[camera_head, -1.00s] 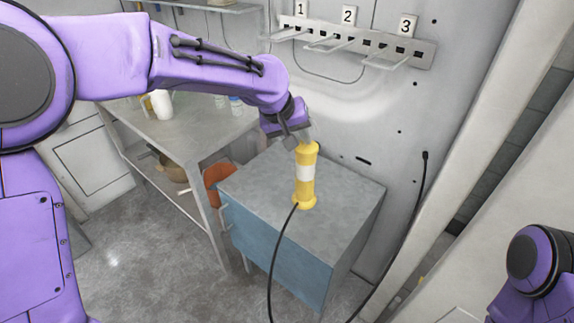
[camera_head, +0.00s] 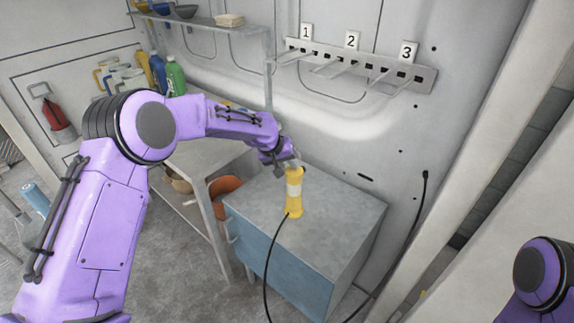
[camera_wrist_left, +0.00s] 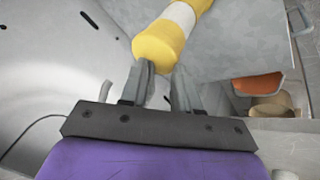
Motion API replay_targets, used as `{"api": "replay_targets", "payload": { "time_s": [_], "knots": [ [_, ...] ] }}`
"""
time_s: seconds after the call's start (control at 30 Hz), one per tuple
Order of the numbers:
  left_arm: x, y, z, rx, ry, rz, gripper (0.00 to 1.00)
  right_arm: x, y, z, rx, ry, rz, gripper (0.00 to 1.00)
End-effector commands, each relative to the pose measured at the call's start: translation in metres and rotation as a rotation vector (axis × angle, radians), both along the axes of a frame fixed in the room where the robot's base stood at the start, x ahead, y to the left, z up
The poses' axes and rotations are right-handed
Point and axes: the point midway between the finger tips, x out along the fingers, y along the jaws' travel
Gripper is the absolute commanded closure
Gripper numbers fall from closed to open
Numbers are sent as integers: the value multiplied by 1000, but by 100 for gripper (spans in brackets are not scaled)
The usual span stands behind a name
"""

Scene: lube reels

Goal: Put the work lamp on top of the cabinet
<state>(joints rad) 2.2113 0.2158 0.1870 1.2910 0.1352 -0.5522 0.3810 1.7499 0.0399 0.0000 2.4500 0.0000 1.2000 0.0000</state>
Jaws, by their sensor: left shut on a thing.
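The work lamp (camera_head: 294,190) is a yellow cylinder with a white band and a black cord from its lower end. It appears upright on the grey top of the blue cabinet (camera_head: 345,205), towards the left part of the top. My left gripper (camera_head: 288,163) is at the lamp's upper end and shut on it. In the left wrist view the fingers (camera_wrist_left: 160,85) meet the lamp's yellow end (camera_wrist_left: 158,45), with the cabinet top (camera_wrist_left: 240,40) behind it. Whether the base fully rests on the top is hard to tell. My right gripper is out of view.
A metal workbench (camera_head: 205,155) stands left of the cabinet, with an orange bin (camera_head: 224,190) below. A numbered hook rail (camera_head: 360,65) is on the wall above. The lamp's cord (camera_head: 267,262) hangs over the cabinet's front. The cabinet top's right side is clear.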

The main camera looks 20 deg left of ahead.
Motion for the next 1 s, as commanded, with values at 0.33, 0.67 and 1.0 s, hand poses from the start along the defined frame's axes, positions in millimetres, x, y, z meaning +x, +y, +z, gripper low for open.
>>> {"api": "replay_targets", "payload": {
  "time_s": [0.33,0.67,1.0],
  "knots": [
    [1,0,-10,0,-5,1,100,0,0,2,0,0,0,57],
    [0,0,-13,1,-2,1,43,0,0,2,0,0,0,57],
    [-14,8,16,0,-6,1,43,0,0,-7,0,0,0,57]
  ]
}}
